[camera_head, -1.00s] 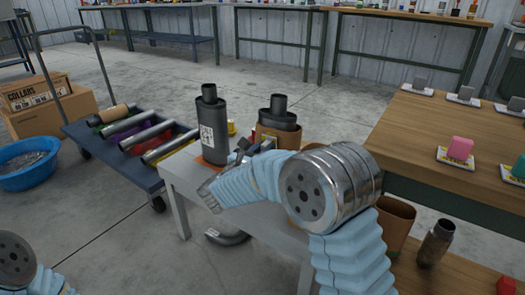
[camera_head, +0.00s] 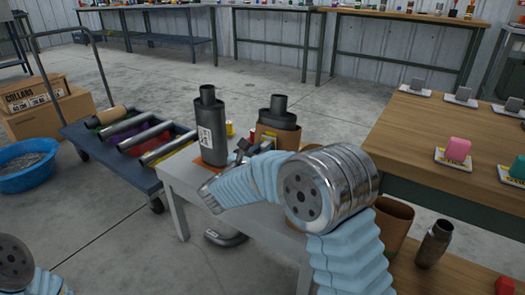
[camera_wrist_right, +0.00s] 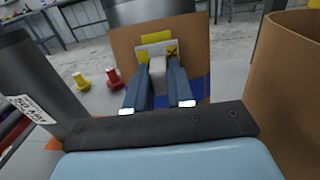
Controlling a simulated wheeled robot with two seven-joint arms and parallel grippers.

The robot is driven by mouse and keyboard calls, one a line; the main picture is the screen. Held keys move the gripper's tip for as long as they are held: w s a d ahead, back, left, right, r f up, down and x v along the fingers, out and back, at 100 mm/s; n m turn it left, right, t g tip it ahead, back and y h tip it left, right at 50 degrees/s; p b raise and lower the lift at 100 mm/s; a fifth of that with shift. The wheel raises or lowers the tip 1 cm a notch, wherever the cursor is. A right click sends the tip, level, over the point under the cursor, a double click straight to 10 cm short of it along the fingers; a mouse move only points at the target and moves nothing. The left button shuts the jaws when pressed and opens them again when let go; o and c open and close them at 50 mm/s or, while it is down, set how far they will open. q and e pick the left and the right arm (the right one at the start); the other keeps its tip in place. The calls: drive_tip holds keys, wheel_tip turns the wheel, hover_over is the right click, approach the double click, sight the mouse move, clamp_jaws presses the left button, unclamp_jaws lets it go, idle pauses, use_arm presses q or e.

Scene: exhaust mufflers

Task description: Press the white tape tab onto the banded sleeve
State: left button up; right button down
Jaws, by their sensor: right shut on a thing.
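A brown sleeve (camera_head: 265,134) wraps a dark muffler (camera_head: 279,114) on the small grey table. In the right wrist view the sleeve (camera_wrist_right: 128,42) stands straight ahead, with a yellow patch on its front. My right gripper (camera_wrist_right: 158,88) is shut on a pale grey piece (camera_wrist_right: 158,70) between its two fingers. A white tape tab (camera_wrist_right: 152,49) shows at the far end of that piece, against or very close to the sleeve; I cannot tell whether it touches. In the head view my right gripper (camera_head: 243,152) is partly hidden by its arm. My left gripper is out of view.
A tall labelled muffler (camera_head: 208,130) stands on the left of the small table (camera_head: 178,185). A wooden bench (camera_head: 420,135) with carded blocks is at right.

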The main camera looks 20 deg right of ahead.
drive_tip(key=v, duration=0.7)
drive_tip(key=shift+p, duration=0.3)
idle(0.3)
drive_tip(key=shift+w, duration=0.1)
idle(0.3)
